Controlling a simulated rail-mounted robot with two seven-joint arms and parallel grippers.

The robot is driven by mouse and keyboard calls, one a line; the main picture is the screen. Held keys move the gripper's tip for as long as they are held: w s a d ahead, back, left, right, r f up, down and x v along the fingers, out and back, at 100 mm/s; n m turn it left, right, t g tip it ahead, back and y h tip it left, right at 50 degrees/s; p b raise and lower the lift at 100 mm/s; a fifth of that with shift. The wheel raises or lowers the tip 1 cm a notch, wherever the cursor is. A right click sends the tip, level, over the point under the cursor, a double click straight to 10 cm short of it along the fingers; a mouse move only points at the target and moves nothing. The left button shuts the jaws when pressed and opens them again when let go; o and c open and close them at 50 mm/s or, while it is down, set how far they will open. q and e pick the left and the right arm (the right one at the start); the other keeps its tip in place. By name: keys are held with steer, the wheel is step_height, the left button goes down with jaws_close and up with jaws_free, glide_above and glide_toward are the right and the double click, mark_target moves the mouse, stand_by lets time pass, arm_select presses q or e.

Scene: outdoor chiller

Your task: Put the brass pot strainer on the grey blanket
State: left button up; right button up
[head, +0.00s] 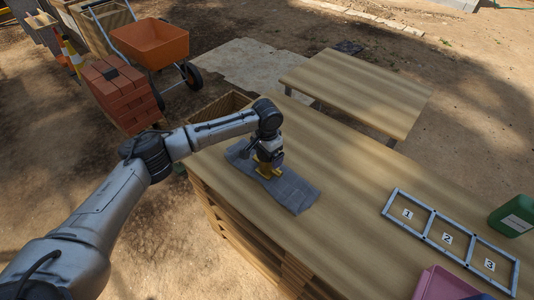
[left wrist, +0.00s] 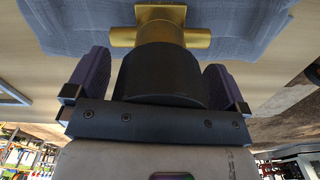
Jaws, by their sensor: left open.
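The brass pot strainer (head: 268,172) rests on the grey blanket (head: 295,192) near the left end of the wooden table. In the left wrist view, its brass body (left wrist: 160,33) is seen against the blanket (left wrist: 60,28), with a dark cylindrical part toward me. My left gripper (head: 266,155) is directly over the strainer. Its two purple finger pads (left wrist: 155,80) are apart, one on each side of the dark part, with gaps showing. The strainer's underside is hidden. My right gripper is not in view.
A frame with numbered bays (head: 430,238), a green container (head: 514,216) and a pink bin (head: 443,285) are at the table's right. An open wooden crate (head: 217,107) is behind the blanket. The table middle (head: 345,170) is clear.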

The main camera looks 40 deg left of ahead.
arm_select(q)
step_height(320, 180, up, 11)
steer(key=p, duration=0.3)
steer(key=shift+f, duration=0.1)
steer(key=shift+r+p, duration=0.45)
steer(key=shift+r, duration=0.55)
